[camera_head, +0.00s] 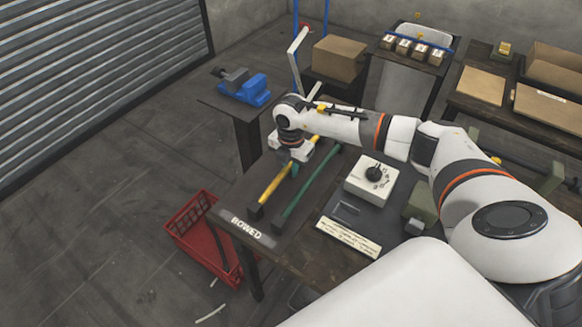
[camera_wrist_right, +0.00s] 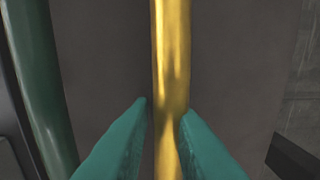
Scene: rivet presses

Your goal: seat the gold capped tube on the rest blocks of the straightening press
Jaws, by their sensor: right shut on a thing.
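The gold tube (camera_head: 273,187) lies in the head view on a dark bench, along its left side, its near end at a small dark block (camera_head: 256,212). My right gripper (camera_head: 295,168) is over its far part, pointing down. In the right wrist view the teal fingertips (camera_wrist_right: 163,112) of my right gripper are shut on the gold tube (camera_wrist_right: 172,50), one on each side. My left gripper is out of view.
A green tube (camera_head: 308,187) lies beside the gold one, also in the right wrist view (camera_wrist_right: 38,85). A sign reads "BOWED" (camera_head: 253,231). A dial box (camera_head: 371,180) stands right, a blue vise-like tool (camera_head: 244,86) on a stand behind, a red crate (camera_head: 190,224) on the floor.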

